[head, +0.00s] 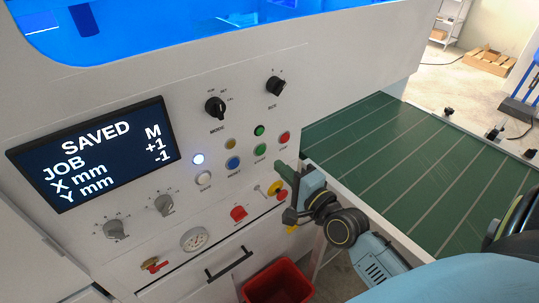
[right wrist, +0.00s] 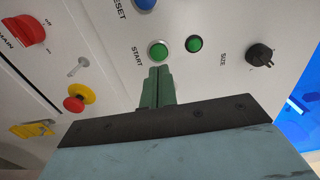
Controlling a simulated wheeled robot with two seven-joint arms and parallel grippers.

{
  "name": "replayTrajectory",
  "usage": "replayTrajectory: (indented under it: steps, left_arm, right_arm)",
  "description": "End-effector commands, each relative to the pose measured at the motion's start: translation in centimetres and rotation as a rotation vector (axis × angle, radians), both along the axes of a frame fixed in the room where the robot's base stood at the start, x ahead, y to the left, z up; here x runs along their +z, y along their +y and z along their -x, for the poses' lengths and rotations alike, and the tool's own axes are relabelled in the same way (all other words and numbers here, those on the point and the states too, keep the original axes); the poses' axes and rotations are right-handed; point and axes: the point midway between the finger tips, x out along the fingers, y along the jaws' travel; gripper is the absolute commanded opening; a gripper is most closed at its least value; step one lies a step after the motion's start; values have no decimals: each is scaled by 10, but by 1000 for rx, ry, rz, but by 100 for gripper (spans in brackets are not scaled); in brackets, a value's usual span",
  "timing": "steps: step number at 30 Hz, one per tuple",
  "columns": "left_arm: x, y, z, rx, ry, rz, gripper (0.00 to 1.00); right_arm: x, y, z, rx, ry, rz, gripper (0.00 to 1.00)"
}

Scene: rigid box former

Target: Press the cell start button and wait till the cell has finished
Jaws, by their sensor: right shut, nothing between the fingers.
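The green start button (head: 260,150) sits on the white control panel below a smaller green button or lamp (head: 259,130). It also shows in the right wrist view (right wrist: 157,50), with its START label beside it. My right gripper (head: 279,166) is shut and empty. In the right wrist view its green fingertips (right wrist: 158,72) point at the start button and lie just short of it in the picture; I cannot tell whether they touch. The display (head: 93,152) reads SAVED, JOB M, X mm +1, Y mm -1. My left gripper is not in view.
Near the start button are a blue reset button (head: 233,162), a red button (head: 285,138) and a lit white lamp (head: 198,159). A yellow-red emergency stop (right wrist: 79,97) and a red main switch (head: 238,213) are lower. A green conveyor (head: 410,165) lies right.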

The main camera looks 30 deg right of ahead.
Motion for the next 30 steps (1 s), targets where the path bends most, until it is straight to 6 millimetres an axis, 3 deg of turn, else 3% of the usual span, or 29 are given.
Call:
replayTrajectory:
  steps: [3,9,25,30]
  left_arm:
    - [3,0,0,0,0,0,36]
    - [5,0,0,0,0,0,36]
    - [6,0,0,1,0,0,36]
    - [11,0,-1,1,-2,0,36]
  right_arm:
    - [2,2,-22,0,-2,0,0]
    - [0,3,-47,-1,1,1,0]
    - [0,4,-56,0,2,1,0]
    - [1,5,-71,0,0,-1,0]
